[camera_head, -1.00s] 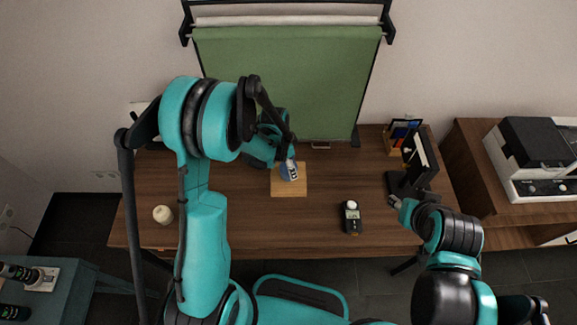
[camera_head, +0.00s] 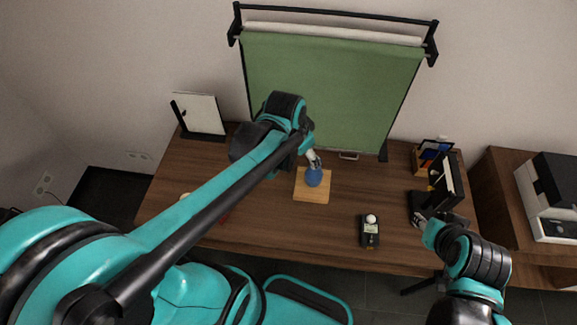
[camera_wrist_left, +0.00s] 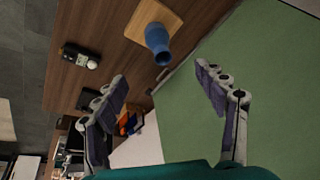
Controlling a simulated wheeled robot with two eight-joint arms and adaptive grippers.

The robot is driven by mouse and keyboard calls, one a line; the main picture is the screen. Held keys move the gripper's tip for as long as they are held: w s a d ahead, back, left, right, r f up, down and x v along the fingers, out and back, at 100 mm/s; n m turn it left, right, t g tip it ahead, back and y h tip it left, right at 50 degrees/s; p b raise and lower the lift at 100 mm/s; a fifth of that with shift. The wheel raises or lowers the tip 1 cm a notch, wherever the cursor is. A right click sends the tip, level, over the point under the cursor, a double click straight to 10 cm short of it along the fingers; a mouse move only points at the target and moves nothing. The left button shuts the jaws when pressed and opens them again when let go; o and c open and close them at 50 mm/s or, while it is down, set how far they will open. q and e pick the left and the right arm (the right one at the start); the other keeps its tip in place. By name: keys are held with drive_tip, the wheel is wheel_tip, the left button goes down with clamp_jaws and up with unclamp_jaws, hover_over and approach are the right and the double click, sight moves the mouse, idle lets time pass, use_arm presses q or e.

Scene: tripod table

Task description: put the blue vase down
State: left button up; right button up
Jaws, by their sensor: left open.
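The blue vase (camera_head: 314,178) stands on the square wooden board (camera_head: 310,197) on the table. It also shows in the left wrist view (camera_wrist_left: 158,42), with the board (camera_wrist_left: 143,22) behind its base. My left gripper (camera_head: 313,158) is just behind the vase in the head view. In the left wrist view my left gripper (camera_wrist_left: 164,88) has its two fingers wide apart, with nothing between them, and the vase is beyond the fingertips. My right gripper (camera_head: 421,219) is by the table's right side, too small to tell its state.
A green backdrop (camera_head: 330,85) rises behind the board. A black light meter (camera_head: 369,232) lies to the right of the board. A white-faced panel (camera_head: 200,115) stands at the back left, and dark stands (camera_head: 447,185) at the right. The table between board and meter is clear.

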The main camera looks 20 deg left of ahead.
use_arm(q)
drive_tip(key=s+r+n+t, duration=0.3)
drive_tip(key=s+n, duration=0.2)
drive_tip(key=s, duration=0.4)
drive_tip(key=shift+a+r+y, duration=0.3)
drive_tip(key=shift+a+r, duration=0.05)
drive_tip(key=shift+a, duration=0.05)
wheel_tip(320, 180, down, 6)
drive_tip(key=b, duration=0.6)
drive_tip(key=shift+f, duration=0.2)
